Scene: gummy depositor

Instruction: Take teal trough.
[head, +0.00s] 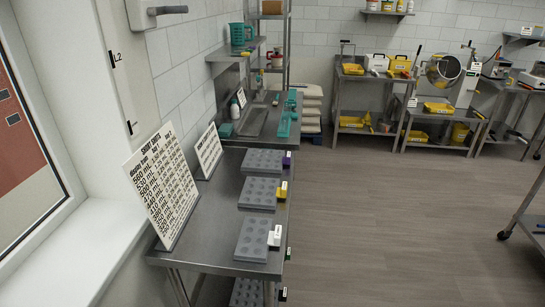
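A long teal item, likely the teal trough (285,124), lies near the right edge of the farther steel table, small in the head view. Another teal piece (292,99) lies just behind it, and I cannot tell whether the two are joined. A smaller teal item (225,130) sits at the left side of the same table. A teal jug (237,34) stands on the wall shelf above. Neither of my grippers is in view.
The nearer steel table (205,238) holds several grey mould trays (252,239) and a large printed sign (161,185). A grey tray (252,121) lies on the farther table. Shelves with yellow bins (438,107) stand at the back.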

